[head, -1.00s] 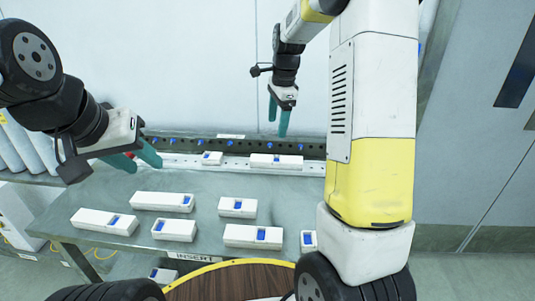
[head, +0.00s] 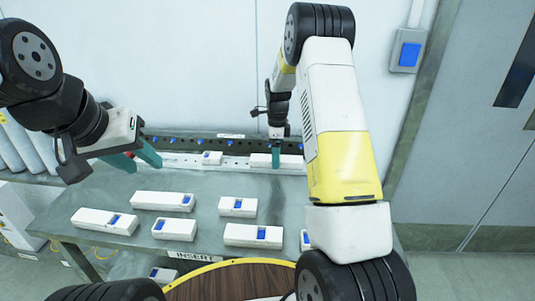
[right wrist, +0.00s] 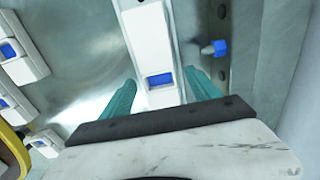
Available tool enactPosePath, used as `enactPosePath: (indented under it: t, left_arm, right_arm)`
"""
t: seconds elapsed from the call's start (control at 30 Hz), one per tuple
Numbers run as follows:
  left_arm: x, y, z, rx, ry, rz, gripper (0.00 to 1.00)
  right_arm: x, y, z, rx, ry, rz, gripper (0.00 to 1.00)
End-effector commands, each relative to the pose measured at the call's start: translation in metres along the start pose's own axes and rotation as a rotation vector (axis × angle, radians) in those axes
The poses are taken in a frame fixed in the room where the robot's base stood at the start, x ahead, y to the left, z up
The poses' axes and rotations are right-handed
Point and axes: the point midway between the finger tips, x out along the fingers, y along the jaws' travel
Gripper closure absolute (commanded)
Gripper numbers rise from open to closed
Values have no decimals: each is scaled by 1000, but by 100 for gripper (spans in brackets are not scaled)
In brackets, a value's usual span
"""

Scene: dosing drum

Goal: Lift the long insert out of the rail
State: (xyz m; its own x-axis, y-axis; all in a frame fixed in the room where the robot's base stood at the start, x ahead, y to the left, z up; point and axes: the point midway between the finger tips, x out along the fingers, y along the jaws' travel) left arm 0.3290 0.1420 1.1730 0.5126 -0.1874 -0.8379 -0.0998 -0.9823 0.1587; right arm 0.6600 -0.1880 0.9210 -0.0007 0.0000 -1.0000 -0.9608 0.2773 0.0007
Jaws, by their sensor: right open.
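The long insert (head: 292,161) is a white block with a blue patch, lying in the pale rail (head: 235,165) at the back of the table. My right gripper (head: 276,158) is over it, pointing down, and partly hides it. In the right wrist view the insert (right wrist: 155,45) lies between the two teal fingers of the right gripper (right wrist: 162,82), which are open with a gap on each side. My left gripper (head: 146,164) is open and empty near the rail's left end.
Several white blocks with blue patches, such as this one (head: 253,236), lie on the grey table (head: 205,208). A row of blue pegs (head: 172,142) runs along the strip behind the rail.

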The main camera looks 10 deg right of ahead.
Motion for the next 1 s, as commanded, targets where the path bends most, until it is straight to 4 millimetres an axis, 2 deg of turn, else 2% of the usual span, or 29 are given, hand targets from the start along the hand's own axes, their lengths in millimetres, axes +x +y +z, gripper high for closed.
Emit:
enactPosePath:
  t: [0.27,0.63,1.0]
  left_arm:
    - [0,0,0,0,0,0,64]
    - [0,0,0,0,0,0,64]
    - [0,0,0,0,0,0,64]
  right_arm:
    - [4,0,0,0,0,-1,29]
    - [4,0,0,-1,0,-1,100]
    - [2,-1,0,-1,-1,-3,100]
